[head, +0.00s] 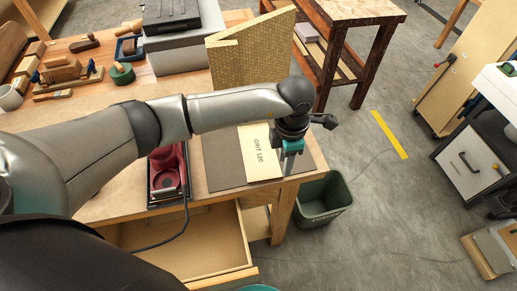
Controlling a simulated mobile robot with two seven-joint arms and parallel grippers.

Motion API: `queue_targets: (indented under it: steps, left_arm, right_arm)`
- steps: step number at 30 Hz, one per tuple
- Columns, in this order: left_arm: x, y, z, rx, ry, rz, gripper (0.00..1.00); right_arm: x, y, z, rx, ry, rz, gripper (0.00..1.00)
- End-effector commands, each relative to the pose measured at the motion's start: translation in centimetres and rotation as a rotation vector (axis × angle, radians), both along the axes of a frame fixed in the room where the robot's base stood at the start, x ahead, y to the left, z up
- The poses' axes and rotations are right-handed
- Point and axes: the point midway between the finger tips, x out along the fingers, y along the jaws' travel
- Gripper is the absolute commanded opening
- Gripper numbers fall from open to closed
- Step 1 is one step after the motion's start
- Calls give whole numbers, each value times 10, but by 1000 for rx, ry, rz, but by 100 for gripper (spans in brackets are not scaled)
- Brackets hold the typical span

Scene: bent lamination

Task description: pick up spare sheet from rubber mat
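The spare sheet (258,150) is a flat cream sheet printed "GRIT 120". It lies on the dark grey rubber mat (225,167) near the right end of the workbench. My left gripper (291,160), with teal fingers pointing down, is at the sheet's right edge and covers part of it and of the mat. Whether the fingers are apart or closed on the edge cannot be told from here. My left arm crosses above the bench and hides part of it. My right gripper is not in view.
Behind are a grey box (185,53) and a yellow patterned block (252,52). Below, a drawer (190,250) stands open, and a green bin (322,200) stands on the floor by the bench.

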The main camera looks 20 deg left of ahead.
Motion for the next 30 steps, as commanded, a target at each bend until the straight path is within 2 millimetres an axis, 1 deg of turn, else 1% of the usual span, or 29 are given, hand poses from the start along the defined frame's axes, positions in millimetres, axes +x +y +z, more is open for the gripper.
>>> queue_targets:
  steps: [2,7,10,14,20,23,30]
  left_arm:
    - [-1,-1,-6,0,2,0,38]
    - [-5,-4,-32,1,4,0,38]
    - [-4,-3,-45,1,3,0,38]
    - [-3,-3,-52,-1,-1,-1,38]
    - [-3,-3,-52,-1,-1,-1,38]
    - [-3,-3,-52,-1,-1,-1,28]
    - [-3,-3,-51,-1,-1,-1,1]
  right_arm:
    - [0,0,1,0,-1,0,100]
    - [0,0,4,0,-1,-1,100]
    - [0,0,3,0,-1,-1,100]
    - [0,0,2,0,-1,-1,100]
    - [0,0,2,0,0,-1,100]
    - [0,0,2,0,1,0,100]
    - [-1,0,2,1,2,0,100]
